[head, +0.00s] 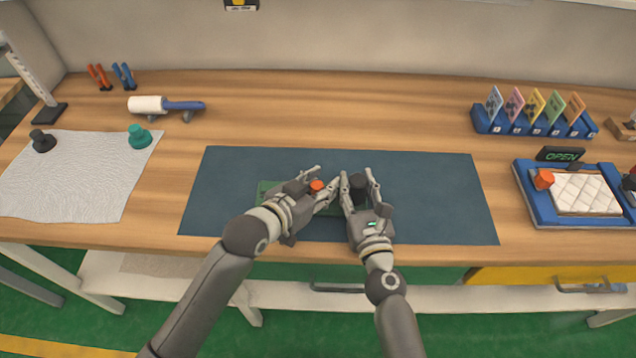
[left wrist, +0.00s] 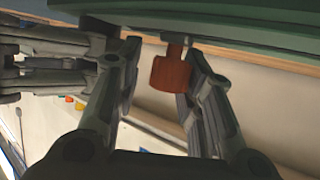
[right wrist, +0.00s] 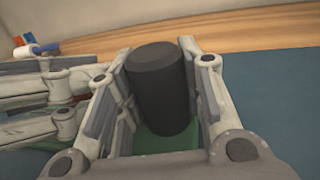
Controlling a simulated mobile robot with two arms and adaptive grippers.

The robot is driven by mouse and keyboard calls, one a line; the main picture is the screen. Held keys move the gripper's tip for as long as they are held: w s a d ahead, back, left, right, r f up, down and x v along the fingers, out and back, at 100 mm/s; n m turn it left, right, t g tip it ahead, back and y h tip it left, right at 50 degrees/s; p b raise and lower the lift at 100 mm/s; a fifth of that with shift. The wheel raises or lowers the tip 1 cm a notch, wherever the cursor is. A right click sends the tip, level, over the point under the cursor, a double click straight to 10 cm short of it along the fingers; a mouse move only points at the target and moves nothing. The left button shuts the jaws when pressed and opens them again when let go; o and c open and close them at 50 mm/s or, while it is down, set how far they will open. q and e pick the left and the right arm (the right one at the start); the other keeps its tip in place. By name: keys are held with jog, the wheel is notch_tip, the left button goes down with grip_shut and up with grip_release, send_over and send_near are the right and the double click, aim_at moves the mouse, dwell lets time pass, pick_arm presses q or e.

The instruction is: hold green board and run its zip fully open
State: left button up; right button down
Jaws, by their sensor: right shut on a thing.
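The green board (head: 264,190) lies on the dark blue mat, mostly hidden under my two hands. A black cylinder (head: 358,184) stands up from the board; in the right wrist view this cylinder (right wrist: 158,88) sits between both fingers. My right gripper (head: 358,176) is shut on it. An orange knob (head: 317,186) is at the board, left of the cylinder. In the left wrist view the knob (left wrist: 171,72) is between the fingers, close to one finger with a gap to the other. My left gripper (head: 327,180) is open around it. The zip's track is hidden.
The blue mat (head: 420,200) is bare on both sides of the board. A blue tray with a white quilted pad (head: 588,193) and an OPEN sign (head: 561,154) stand at right. A card rack (head: 535,125), lint roller (head: 147,105) and white cloth (head: 75,180) lie farther off.

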dwell(0.6)
pick_arm(q)
jog(key=a, duration=0.4)
jog(key=a+v, duration=0.1)
jog(key=v, duration=1.1)
jog(key=w+a+y, duration=0.1)
jog(key=a, duration=0.2)
jog(key=w+a+f+n+y, duration=0.1)
jog(key=w+a, duration=0.1)
jog(key=a, duration=0.1)
jog(key=w+a+n+t+y, duration=0.1)
jog(key=w+a, duration=0.1)
jog(key=a, duration=0.1)
jog(key=shift+f, duration=0.25)
jog(key=w+a+n+y, duration=0.1)
jog(key=a, duration=0.3)
jog(key=w+a+n+y, duration=0.1)
jog(key=a+y, duration=0.1)
jog(key=a, duration=0.3)
jog(key=w+a+n+t+y, duration=0.1)
jog(key=w+a, duration=0.1)
jog(key=a, duration=0.2)
jog(key=shift+a+r+y, duration=0.25)
jog(key=shift+a+y, duration=0.1)
jog(key=shift+y, duration=0.05)
jog(key=shift+d, duration=0.15)
